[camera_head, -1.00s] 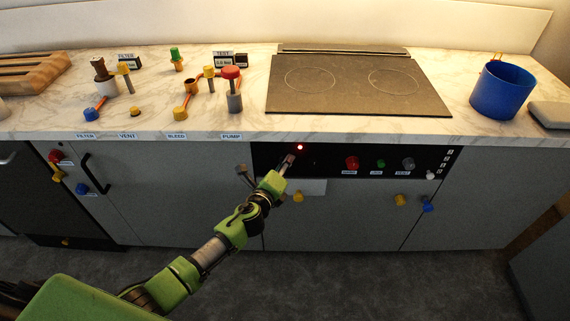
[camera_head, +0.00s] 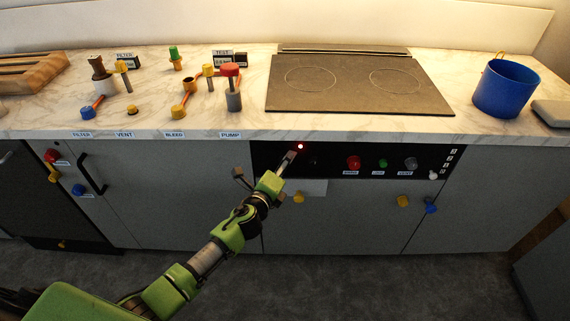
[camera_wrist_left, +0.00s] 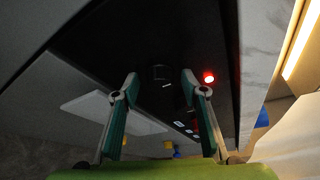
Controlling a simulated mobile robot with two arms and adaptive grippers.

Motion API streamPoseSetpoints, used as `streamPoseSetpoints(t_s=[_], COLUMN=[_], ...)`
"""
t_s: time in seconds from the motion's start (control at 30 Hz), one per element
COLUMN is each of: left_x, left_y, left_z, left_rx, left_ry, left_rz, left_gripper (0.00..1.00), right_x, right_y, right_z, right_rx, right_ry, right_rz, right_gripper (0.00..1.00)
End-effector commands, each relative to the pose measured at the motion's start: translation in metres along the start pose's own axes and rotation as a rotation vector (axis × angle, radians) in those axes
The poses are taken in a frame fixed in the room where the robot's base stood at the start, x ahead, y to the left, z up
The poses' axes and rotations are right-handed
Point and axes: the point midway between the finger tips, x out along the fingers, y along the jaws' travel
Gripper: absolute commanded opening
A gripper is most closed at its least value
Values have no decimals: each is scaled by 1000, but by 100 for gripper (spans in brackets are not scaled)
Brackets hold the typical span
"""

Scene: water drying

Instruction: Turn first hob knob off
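The black hob control panel (camera_head: 440,160) is on the cabinet front below the hob (camera_head: 350,85). A red light (camera_head: 300,146) glows at its left part; it also shows in the left wrist view (camera_wrist_left: 208,77). My left gripper (camera_head: 266,164) is in front of the panel's left end, one finger near the red light. In the left wrist view its two fingers (camera_wrist_left: 160,78) are spread wide with nothing held. A dark knob-like shape (camera_wrist_left: 160,72) shows faintly between and beyond them, apart from both. Its angle is too dark to tell. My right gripper is not in view.
Red (camera_head: 353,162), green (camera_head: 382,163) and grey (camera_head: 410,164) knobs sit further right on the panel. Yellow knobs (camera_head: 403,201) and a blue knob (camera_head: 431,207) are below. A blue bucket (camera_head: 504,90) stands on the worktop at right. Free floor lies in front.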

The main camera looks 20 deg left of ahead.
Motion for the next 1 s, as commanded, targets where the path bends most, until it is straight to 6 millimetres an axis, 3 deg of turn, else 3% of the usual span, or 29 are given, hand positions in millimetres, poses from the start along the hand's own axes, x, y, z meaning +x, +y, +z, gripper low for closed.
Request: streamPoseSetpoints(t_s=[0.27,0.7,1.0], left_x=[-17,-100,-120], left_y=[1,1,0], left_z=[0,-1,0], left_rx=[2,0,0], left_ry=[-1,2,0], left_rz=[1,2,1], left_gripper=[40,40,40], right_x=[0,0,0], right_y=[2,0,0], right_z=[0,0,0], right_rx=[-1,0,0], right_ry=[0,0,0], right_rz=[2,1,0], right_gripper=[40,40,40])
